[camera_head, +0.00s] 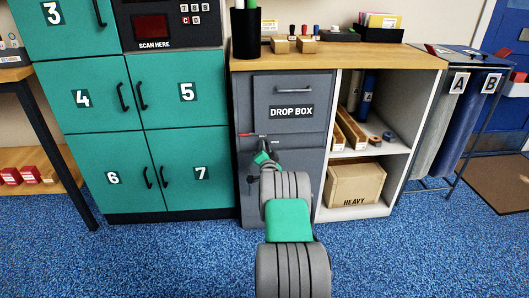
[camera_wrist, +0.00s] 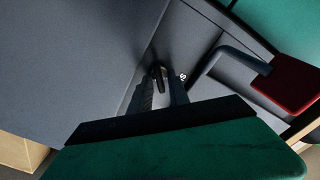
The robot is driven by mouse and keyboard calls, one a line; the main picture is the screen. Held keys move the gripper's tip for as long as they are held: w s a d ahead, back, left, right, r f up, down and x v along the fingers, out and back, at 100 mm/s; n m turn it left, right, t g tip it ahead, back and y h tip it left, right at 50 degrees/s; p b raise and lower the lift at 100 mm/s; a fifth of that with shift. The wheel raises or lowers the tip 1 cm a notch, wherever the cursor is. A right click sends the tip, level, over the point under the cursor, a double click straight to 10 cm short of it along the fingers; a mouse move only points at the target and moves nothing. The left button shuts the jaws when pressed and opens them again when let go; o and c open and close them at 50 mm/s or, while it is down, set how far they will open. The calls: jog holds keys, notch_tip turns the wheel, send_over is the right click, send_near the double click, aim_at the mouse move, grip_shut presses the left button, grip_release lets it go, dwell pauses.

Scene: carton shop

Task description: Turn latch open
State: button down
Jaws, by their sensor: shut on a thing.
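The grey drop box cabinet (camera_head: 291,82) stands below the wooden counter, with a "DROP BOX" label and a bar handle on its upper front. In the wrist view, the latch (camera_wrist: 157,72) is a small dark lever on the grey front, between the fingertips. My gripper (camera_wrist: 160,88) is shut on it; it also shows in the head view (camera_head: 265,148), at the seam below the label. My arm hides part of the lower front. A red tab (camera_wrist: 290,84) on a bent grey bracket sticks out beside the gripper; it shows in the head view (camera_head: 246,134) left of it.
Green lockers (camera_head: 90,98) with black handles stand to the left. An open shelf (camera_head: 398,145) on the right holds a box marked "HEAVY" (camera_head: 356,185) and small trays. Blue carpet (camera_head: 160,255) in front is clear apart from my arm.

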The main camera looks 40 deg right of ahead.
jog(key=shift+d+f+m+b, duration=0.1)
jog(key=shift+m+b, duration=0.6)
jog(key=shift+m, duration=1.3)
jog(key=shift+f+m+b, duration=0.1)
jog(key=shift+m+b, duration=0.55)
jog(key=shift+m, duration=1.35)
jog(key=c, duration=1.5)
grip_release()
jog(key=shift+s, duration=0.15)
